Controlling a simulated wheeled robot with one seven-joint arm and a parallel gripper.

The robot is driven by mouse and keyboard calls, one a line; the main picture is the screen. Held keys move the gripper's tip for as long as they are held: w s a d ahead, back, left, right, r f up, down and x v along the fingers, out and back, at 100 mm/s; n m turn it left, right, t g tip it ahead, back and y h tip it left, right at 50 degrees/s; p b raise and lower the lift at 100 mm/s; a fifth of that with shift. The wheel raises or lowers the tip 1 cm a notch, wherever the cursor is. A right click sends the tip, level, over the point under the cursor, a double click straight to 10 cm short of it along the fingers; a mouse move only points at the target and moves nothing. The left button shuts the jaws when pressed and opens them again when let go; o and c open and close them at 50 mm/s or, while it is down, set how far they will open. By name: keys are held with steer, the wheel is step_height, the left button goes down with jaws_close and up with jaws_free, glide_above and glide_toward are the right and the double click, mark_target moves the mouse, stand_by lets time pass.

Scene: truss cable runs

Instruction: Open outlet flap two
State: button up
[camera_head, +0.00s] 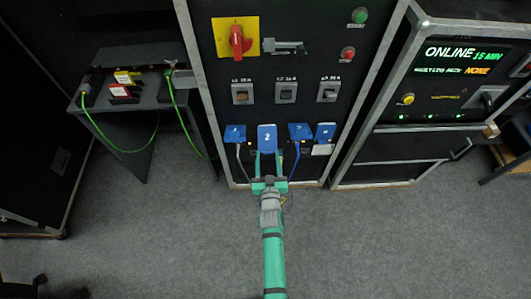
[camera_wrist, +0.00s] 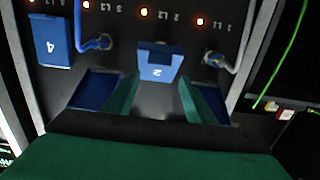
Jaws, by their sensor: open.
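Blue outlet flap two (camera_head: 267,137), marked "2", is in the lower row of the panel in the head view. In the wrist view, flap two (camera_wrist: 158,66) appears upside down between my two green fingers. It seems to tilt out from the panel, but I cannot tell how far. My gripper (camera_head: 267,158) is open, with its fingertips just below the flap and one finger towards each side. The wrist view also shows my gripper (camera_wrist: 158,84) with a gap beside the flap at each finger. Contact is not clear.
Flap one (camera_head: 235,133) and flap three (camera_head: 299,131) stand raised over plugged cables on either side. Flap four (camera_head: 325,132) is at the right. Breaker switches (camera_head: 286,91) and a red rotary handle (camera_head: 237,41) sit above. Grey floor (camera_head: 370,240) is open in front.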

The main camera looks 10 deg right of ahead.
steer(key=s, duration=0.8)
steer(key=shift+s+a+r, duration=0.15)
steer(key=shift+a+r, duration=0.1)
steer(key=shift+r, duration=0.05)
